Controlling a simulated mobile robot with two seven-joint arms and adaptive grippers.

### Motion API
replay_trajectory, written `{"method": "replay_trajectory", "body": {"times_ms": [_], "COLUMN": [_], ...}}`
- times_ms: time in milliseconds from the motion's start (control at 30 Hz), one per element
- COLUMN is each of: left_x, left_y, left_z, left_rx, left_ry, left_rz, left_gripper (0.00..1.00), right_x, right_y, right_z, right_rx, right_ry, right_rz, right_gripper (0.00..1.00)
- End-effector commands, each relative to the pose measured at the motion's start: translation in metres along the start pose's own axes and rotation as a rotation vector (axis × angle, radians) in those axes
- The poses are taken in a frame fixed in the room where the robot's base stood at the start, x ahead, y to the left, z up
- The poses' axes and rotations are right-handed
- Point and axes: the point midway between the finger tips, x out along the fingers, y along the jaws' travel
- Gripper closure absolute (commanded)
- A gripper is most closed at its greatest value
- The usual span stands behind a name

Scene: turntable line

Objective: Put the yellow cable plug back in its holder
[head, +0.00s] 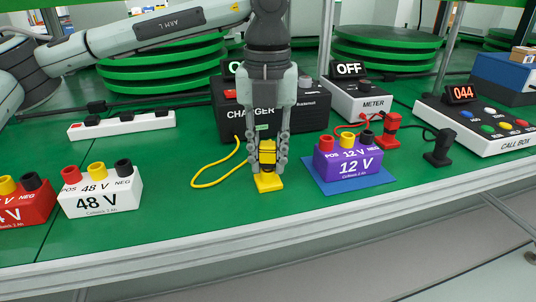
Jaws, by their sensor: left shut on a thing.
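My left gripper (267,163) points straight down in front of the charger and is shut on the yellow cable plug (267,148). The yellow holder (268,183) stands on the green bench directly below the plug. The plug is upright and lined up over the holder. The fingers hide part of the join, so I cannot tell if the plug is seated in it or just above. The yellow cable (213,184) loops out to the left on the bench. My right gripper is not in view.
The charger (229,118) is behind the gripper. A purple 12 V battery (346,161) on a blue mat (318,181) stands close on the right. Red (388,133) and black (438,149) plugs in holders are further right. A white 48 V battery (99,193) stands left.

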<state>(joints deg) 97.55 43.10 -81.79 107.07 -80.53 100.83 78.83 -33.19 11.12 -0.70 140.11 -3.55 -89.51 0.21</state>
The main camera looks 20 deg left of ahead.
Motion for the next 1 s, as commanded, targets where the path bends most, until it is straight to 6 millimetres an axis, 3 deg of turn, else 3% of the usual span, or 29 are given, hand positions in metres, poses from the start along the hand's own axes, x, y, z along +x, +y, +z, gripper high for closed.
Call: {"method": "replay_trajectory", "body": {"times_ms": [1000], "left_x": [0.0093], "left_y": [0.0000], "left_z": [0.0000], "left_rx": [0.000], "left_ry": [0.000], "left_rz": [0.000], "left_gripper": [1.00], "right_x": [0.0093], "right_y": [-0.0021], "right_z": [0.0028], "right_rx": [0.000], "right_ry": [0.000], "right_rz": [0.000], "right_gripper": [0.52]}}
